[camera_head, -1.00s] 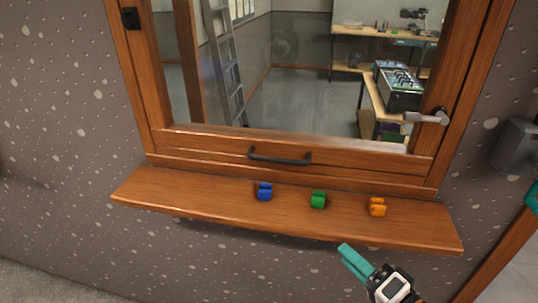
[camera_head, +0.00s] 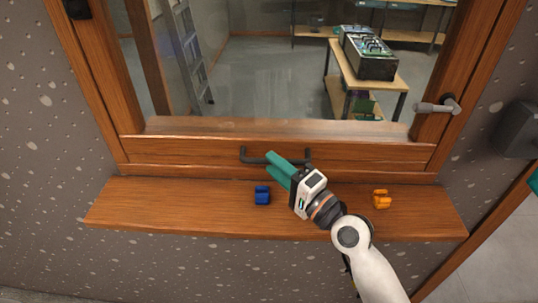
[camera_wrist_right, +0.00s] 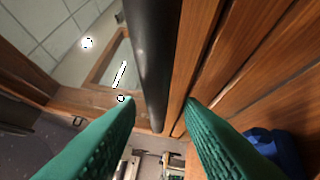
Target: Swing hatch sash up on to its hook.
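The hatch sash (camera_head: 350,153) is a wood-framed pane, standing down in its frame above a wooden sill. A dark bar handle (camera_head: 245,154) is fixed on its bottom rail; it also shows in the right wrist view (camera_wrist_right: 150,65). A grey lever (camera_head: 437,106) is on the frame's right side. I cannot make out the hook. My left gripper is not in view.
On the sill (camera_head: 140,200) stand a blue clip (camera_head: 262,195), close to my right gripper, and an orange clip (camera_head: 381,199) to the right. A grey box (camera_head: 516,130) is on the wall at right. The sill's left part is clear.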

